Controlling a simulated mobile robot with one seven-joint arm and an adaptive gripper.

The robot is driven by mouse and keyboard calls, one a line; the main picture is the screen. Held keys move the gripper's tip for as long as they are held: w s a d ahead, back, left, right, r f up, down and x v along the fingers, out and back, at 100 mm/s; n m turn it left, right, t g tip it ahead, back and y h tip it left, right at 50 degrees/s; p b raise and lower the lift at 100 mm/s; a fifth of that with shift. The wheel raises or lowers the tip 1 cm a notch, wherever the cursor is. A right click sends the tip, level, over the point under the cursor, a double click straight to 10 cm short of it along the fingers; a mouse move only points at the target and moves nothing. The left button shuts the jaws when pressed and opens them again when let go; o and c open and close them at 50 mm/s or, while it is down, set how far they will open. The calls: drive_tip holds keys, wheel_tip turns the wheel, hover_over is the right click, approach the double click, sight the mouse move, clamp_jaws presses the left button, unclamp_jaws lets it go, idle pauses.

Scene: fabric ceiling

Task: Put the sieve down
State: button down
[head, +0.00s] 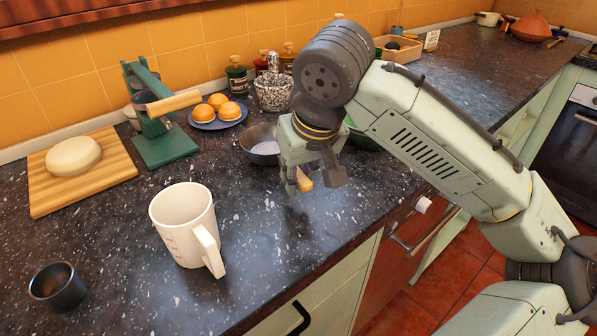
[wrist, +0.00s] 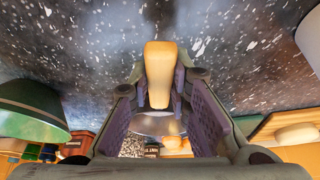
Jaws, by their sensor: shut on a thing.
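The sieve has a grey metal bowl (head: 262,145) and a pale wooden handle (head: 304,181). My gripper (head: 314,180) is shut on the handle, with the bowl on the far left side of it. In the wrist view the handle (wrist: 159,72) lies between my two fingers (wrist: 160,95), and part of the metal bowl (wrist: 157,125) shows behind it. The bowl is partly hidden by my gripper in the head view. The sieve is at or just above the dark speckled counter (head: 115,235); I cannot tell whether it touches.
A white measuring jug (head: 183,225) and a dark cup (head: 58,288) stand at the front left. Behind are a blue plate (head: 232,122) of oranges, a green press (head: 165,145), a speckled mortar (head: 273,95) and a green bowl (head: 362,138). Counter between jug and gripper is clear.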

drive_tip(key=shift+f, duration=0.4)
drive_tip(key=c, duration=1.4)
unclamp_jaws()
drive_tip(key=v, duration=1.2)
